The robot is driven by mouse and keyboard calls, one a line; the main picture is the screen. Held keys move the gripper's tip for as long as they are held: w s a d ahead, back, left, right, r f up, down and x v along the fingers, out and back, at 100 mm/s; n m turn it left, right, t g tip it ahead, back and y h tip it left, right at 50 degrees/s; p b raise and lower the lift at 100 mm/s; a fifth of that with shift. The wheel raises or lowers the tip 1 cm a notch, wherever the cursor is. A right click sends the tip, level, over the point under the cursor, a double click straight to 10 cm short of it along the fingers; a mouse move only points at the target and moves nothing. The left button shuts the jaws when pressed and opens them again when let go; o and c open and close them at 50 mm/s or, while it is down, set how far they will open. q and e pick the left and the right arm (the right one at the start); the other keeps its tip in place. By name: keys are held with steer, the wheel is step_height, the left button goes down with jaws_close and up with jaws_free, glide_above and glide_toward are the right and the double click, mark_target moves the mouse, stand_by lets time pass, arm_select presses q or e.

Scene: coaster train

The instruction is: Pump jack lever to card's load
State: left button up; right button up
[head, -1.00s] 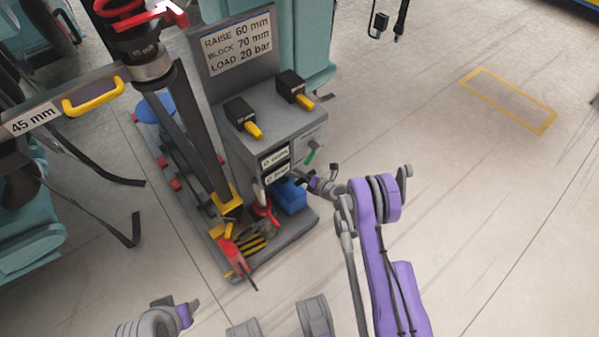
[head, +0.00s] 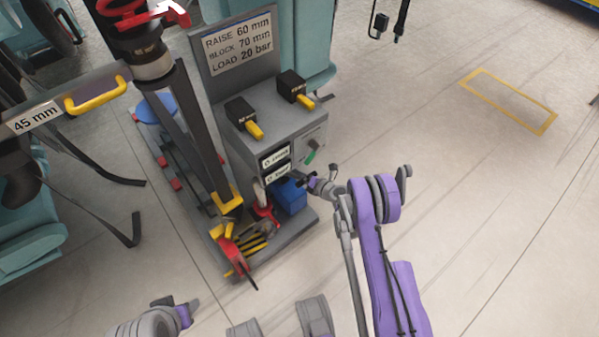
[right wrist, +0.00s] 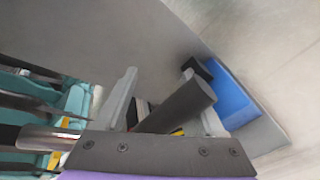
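The card (head: 238,45) stands on the grey jack console (head: 300,150) and reads RAISE 60 mm, BLOCK 70 mm, LOAD 20 bar. Two small displays (head: 276,165) are on the console front; their digits are hard to read, seemingly zeros. My right gripper (head: 312,183) is just in front of the console, near a blue box (head: 291,197). In the right wrist view, a thick dark grey bar (right wrist: 182,106), perhaps the pump lever, lies slanted between the open fingers, with a gap beside the left one. My left gripper (head: 182,312) is low at the left, its fingers unclear.
Two black boxes with yellow handles (head: 253,130) top the console. A green-handled control (head: 310,156) is on its front. A red tool (head: 236,258) lies on the base. A dark jack column (head: 190,130) stands left. The floor at right is clear.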

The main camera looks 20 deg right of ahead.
steer(key=shift+a+f, duration=0.1)
steer(key=shift+a, duration=0.2)
steer(key=shift+s+d+r+p, duration=0.25)
steer(key=shift+s+r+p, duration=0.1)
steer(key=shift+s+r, duration=0.1)
steer(key=shift+s+d+r+p, duration=0.25)
steer(key=shift+s+d+r, duration=0.2)
steer(key=shift+s+r, duration=0.35)
steer(key=shift+s+d+r+p, duration=0.25)
steer(key=shift+s+d+r, duration=0.15)
steer(key=shift+s+r, duration=0.35)
steer(key=s+d+r+p, duration=0.1)
steer(key=s+r, duration=0.3)
steer(key=shift+d+r, duration=0.3)
steer(key=shift+d, duration=0.1)
steer(key=shift+s, duration=0.1)
